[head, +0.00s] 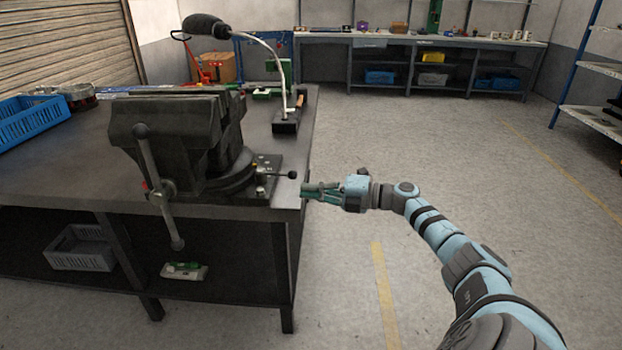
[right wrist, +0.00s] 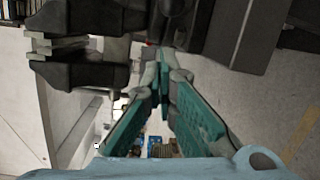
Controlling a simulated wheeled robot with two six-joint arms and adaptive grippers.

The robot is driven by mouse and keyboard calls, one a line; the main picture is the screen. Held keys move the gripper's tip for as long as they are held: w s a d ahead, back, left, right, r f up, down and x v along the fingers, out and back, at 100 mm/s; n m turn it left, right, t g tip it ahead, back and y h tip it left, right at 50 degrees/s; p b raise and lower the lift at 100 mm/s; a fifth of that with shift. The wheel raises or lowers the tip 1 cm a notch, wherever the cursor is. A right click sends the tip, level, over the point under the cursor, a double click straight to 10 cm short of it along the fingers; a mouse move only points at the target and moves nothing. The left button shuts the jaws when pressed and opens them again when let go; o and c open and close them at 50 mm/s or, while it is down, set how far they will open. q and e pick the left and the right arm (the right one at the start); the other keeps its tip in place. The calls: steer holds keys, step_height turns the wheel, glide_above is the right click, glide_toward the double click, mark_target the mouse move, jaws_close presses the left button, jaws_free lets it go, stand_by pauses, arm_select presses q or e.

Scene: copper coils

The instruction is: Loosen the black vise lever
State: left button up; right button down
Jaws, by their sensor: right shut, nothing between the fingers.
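The dark vise (head: 175,125) is mounted on the near right corner of the workbench. A short lever with a black ball knob (head: 292,174) sticks out to the right from its swivel base. A long grey handle bar (head: 156,190) hangs at the vise's front. My right gripper (head: 306,190) is just right of the knob and slightly below it in the head view, shut and empty. In the right wrist view the green fingertips (right wrist: 163,75) meet, with dark vise parts (right wrist: 85,60) beyond. I cannot tell whether they touch the lever. My left gripper is not in view.
The workbench (head: 60,170) ends just left of my right gripper. A lamp (head: 270,55) with a bent neck stands behind the vise. A blue crate (head: 32,122) sits at the bench's left. The floor (head: 450,160) to the right is open.

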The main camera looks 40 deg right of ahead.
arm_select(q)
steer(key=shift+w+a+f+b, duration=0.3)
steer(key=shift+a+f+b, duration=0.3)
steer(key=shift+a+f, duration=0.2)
arm_select(e)
steer(key=s+d, duration=0.3)
steer(key=d, duration=0.3)
steer(key=shift+s, duration=0.2)
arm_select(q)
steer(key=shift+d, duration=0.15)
arm_select(e)
steer(key=shift+f, duration=0.1)
